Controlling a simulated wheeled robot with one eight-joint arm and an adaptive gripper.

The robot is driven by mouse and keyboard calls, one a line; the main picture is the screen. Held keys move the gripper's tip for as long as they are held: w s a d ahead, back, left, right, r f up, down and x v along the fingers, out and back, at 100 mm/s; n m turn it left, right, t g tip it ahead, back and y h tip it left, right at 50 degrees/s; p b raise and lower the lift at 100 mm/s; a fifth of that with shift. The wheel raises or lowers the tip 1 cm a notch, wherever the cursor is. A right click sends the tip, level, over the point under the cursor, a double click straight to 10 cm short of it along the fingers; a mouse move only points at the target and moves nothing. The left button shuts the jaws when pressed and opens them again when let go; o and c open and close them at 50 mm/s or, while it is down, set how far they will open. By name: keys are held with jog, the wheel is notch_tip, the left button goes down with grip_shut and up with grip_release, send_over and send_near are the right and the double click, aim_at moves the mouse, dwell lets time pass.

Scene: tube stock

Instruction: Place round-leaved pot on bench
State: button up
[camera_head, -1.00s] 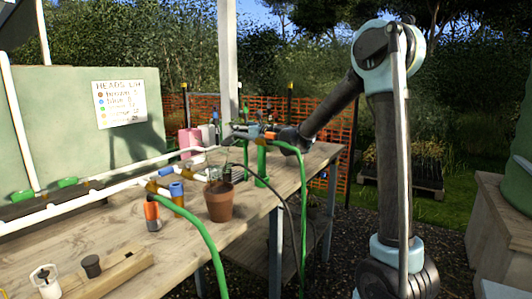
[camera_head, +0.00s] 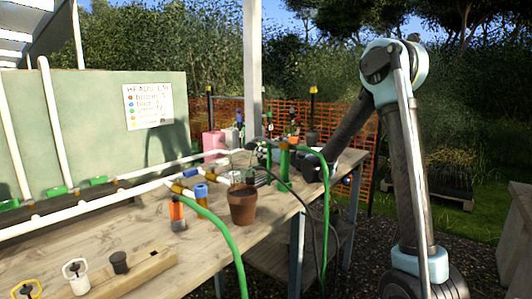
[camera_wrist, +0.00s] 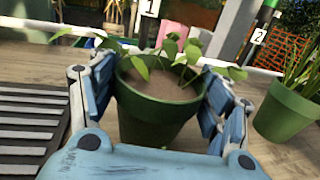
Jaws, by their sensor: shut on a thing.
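The round-leaved pot (camera_wrist: 158,108) is green, full of brown soil, with a few rounded green leaves. It stands nearly upright between the blue fingers of my gripper (camera_wrist: 150,100) in the wrist view. The gripper is shut on its sides. The pot's base is hidden by my gripper, so I cannot tell whether it touches the bench. In the head view my gripper (camera_head: 266,153) is low over the far part of the wooden bench (camera_head: 262,231), partly behind a green post; the held pot is not clear there.
A green pot with grassy leaves (camera_wrist: 287,108) stands close right of my gripper. A dark slatted tray (camera_wrist: 30,125) lies at left. A terracotta pot (camera_head: 242,206), green post (camera_head: 284,160), hoses and white pipes crowd the nearer bench. Number labels (camera_wrist: 259,36) stand behind.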

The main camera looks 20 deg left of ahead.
jog(key=o, duration=1.2)
jog(key=shift+o, duration=0.2)
jog(key=v, duration=1.2)
jog(key=shift+d, duration=0.1)
